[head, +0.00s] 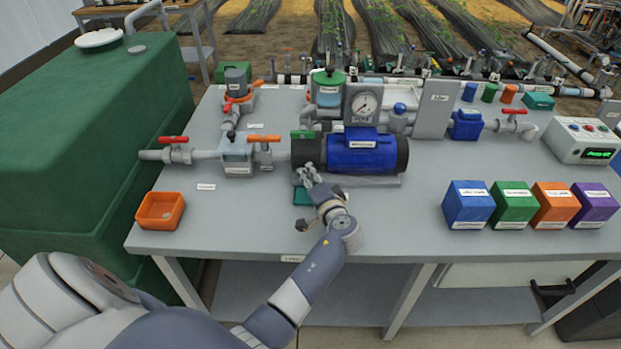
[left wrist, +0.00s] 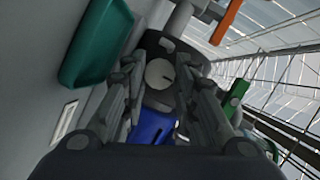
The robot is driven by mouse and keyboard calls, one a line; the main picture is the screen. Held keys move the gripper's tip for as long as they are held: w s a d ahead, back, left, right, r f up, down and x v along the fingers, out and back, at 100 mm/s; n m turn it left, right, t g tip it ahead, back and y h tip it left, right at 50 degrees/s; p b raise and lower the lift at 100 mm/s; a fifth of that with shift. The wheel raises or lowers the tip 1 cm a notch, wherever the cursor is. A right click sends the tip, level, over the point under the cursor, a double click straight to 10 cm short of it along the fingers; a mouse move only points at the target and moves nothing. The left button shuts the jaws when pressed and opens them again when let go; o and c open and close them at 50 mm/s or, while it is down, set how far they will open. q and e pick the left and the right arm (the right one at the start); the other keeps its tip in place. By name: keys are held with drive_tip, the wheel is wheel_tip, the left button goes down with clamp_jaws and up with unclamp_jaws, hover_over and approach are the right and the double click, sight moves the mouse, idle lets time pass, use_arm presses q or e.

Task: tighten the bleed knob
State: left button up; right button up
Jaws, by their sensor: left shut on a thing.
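The bleed knob (left wrist: 160,73) is a small grey round knob with a dark slot-like mark. In the left wrist view it sits between my left gripper's fingers, in front of the pump's black end. My left gripper (head: 308,174) is shut on it at the left end of the blue pump (head: 366,152); the fingers show on both sides of the knob in the left wrist view (left wrist: 158,90). In the head view the gripper hides the knob. My right gripper is not in view.
A teal tray (head: 302,196) lies just below the gripper; it also shows in the left wrist view (left wrist: 97,42). An orange bin (head: 160,210) stands at the table's left front. Orange-handled valves (head: 263,138) are left of the pump. Several coloured boxes (head: 468,204) stand at right.

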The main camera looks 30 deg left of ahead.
use_arm(q)
drive_tip(key=o, duration=1)
drive_tip(key=shift+o, duration=0.2)
drive_tip(key=v, duration=0.7)
drive_tip(key=shift+s+d, duration=0.15)
drive_tip(key=shift+d, duration=0.05)
